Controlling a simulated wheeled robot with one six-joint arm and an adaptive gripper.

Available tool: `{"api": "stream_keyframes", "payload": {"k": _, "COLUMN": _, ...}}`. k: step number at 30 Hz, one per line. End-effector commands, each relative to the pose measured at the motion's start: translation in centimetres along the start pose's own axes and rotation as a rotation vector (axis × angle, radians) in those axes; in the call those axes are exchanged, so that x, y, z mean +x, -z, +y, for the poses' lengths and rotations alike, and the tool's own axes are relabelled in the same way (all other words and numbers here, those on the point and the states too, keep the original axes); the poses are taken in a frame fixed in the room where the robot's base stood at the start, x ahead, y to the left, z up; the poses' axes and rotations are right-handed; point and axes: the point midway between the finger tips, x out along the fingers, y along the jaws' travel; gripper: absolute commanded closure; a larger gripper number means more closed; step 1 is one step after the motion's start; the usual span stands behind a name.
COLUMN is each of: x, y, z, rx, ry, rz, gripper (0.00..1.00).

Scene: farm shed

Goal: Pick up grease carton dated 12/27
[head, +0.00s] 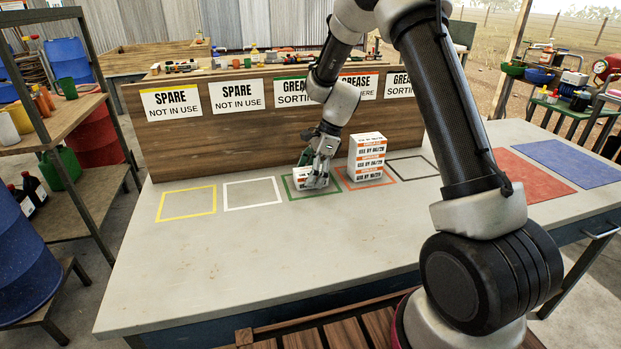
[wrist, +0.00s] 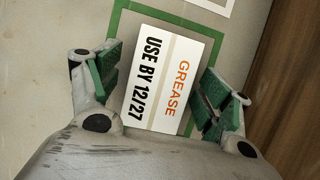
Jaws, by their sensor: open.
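The grease carton (wrist: 163,78) shows in the wrist view as a white box top with "GREASE" in orange and "USE BY 12/27" in black. It lies inside the green outlined square (wrist: 115,34). My gripper (wrist: 160,85) is open, with one green-padded finger on each side of the carton. In the head view my gripper (head: 316,178) is down over this carton (head: 297,181), which it partly hides. Beside it on the right, a stack of grease cartons (head: 367,158) stands in the orange square (head: 347,184); the dates read about 06/29.
Yellow (head: 187,215) and white (head: 252,206) outlined squares on the bench (head: 200,270) are empty. A black outlined square lies right of the stack. Red (head: 520,172) and blue (head: 572,161) mats lie farther right. A wooden panel with signs (head: 237,96) stands close behind.

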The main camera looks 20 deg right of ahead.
Motion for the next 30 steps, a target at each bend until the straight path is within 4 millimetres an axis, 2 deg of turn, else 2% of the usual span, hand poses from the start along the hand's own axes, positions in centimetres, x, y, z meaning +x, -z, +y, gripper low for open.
{"api": "stream_keyframes", "payload": {"k": 22, "x": 0.44, "y": 0.19, "z": -0.01, "rx": 0.000, "ry": 0.000, "rz": 0.000, "gripper": 0.21}}
{"api": "stream_keyframes", "payload": {"k": 23, "x": 0.44, "y": 0.19, "z": -0.01, "rx": 0.000, "ry": 0.000, "rz": 0.000, "gripper": 0.23}}
{"api": "stream_keyframes", "payload": {"k": 30, "x": 0.43, "y": 0.18, "z": -0.01, "rx": 0.000, "ry": 0.000, "rz": 0.000, "gripper": 0.67}}
